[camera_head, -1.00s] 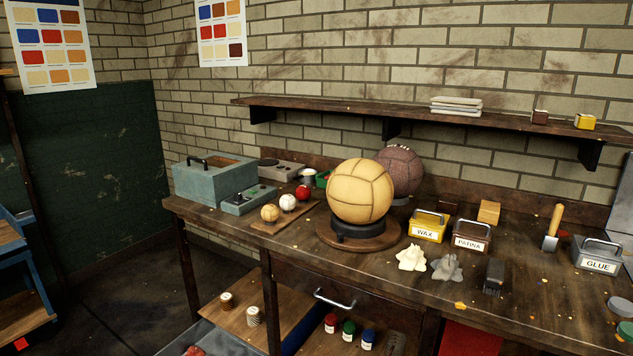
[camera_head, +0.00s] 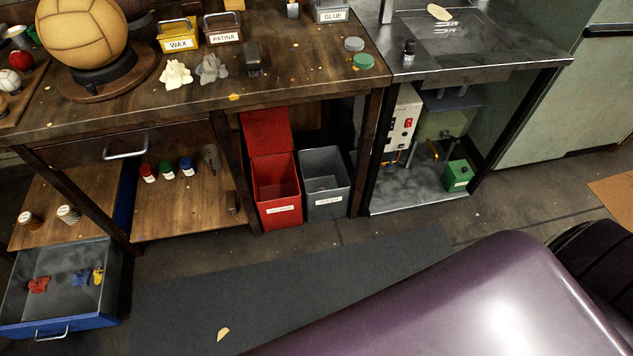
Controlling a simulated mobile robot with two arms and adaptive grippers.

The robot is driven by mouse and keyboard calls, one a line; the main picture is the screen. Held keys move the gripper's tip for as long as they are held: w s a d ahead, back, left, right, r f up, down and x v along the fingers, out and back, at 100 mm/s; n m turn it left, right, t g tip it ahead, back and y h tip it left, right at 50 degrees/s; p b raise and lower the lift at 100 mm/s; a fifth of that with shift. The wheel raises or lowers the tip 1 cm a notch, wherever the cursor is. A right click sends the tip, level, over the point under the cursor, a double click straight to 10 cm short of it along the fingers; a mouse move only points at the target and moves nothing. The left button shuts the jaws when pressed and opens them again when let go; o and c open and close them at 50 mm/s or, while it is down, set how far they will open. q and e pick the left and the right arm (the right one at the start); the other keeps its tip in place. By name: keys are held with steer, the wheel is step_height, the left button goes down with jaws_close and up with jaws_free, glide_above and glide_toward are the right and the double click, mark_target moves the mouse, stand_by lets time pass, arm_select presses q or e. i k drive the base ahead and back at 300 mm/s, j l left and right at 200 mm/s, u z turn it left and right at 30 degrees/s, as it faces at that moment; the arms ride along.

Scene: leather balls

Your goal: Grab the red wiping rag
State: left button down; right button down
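A small crumpled red rag (camera_head: 38,285) lies in an open blue drawer (camera_head: 60,318) at the lower left, close to the floor. A blue rag (camera_head: 82,277) and a yellow rag (camera_head: 98,276) lie in the same drawer, to the right of the red one. A white rag (camera_head: 175,74) and a grey rag (camera_head: 211,68) lie crumpled on the workbench top. Neither of my grippers is in view.
The wooden workbench (camera_head: 300,82) holds a leather ball (camera_head: 80,32) on a stand. Under it are a shelf with small bottles, a red bin (camera_head: 276,192) and a grey bin (camera_head: 325,183). A dark mat (camera_head: 290,285) lies on open floor in front.

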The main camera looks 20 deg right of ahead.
mark_target(38, 285)
steer(key=z, duration=0.4)
steer(key=u, duration=1.9)
steer(key=i+j+z, duration=0.1)
steer(key=z, duration=0.3)
steer(key=i+j+z, duration=0.1)
steer(key=z, duration=0.3)
steer(key=i+j+z, duration=0.1)
steer(key=z, duration=0.3)
